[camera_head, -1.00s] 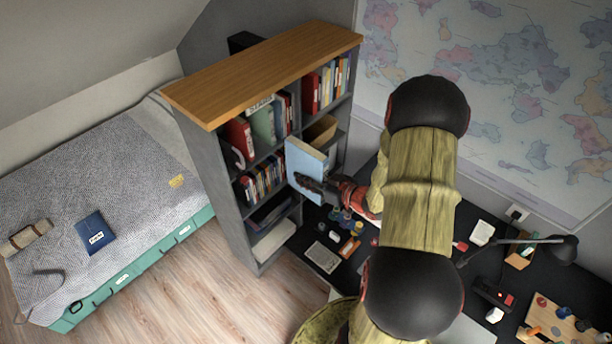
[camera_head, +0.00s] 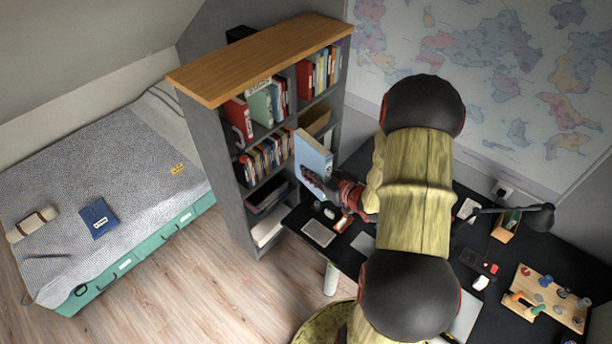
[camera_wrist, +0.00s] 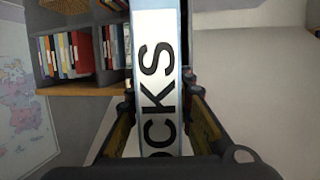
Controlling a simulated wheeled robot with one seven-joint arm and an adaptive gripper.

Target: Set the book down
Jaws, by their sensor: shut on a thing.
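A light blue book (camera_head: 312,156) stands upright in my gripper (camera_head: 318,184), in front of the bookshelf and above the near end of the black desk. In the wrist view the book's white spine (camera_wrist: 158,75) shows black letters ending in "OCKS". The fingers of my gripper (camera_wrist: 160,112) are on both sides of the spine and shut on it. The book's lower part is partly hidden by the gripper in the head view.
The grey bookshelf (camera_head: 222,160) with a wooden top holds several books and boxes. The black desk (camera_head: 470,240) carries a lamp (camera_head: 538,216), a wooden board (camera_head: 549,298) and small items. A blue book (camera_head: 100,218) lies on the bed (camera_head: 60,180).

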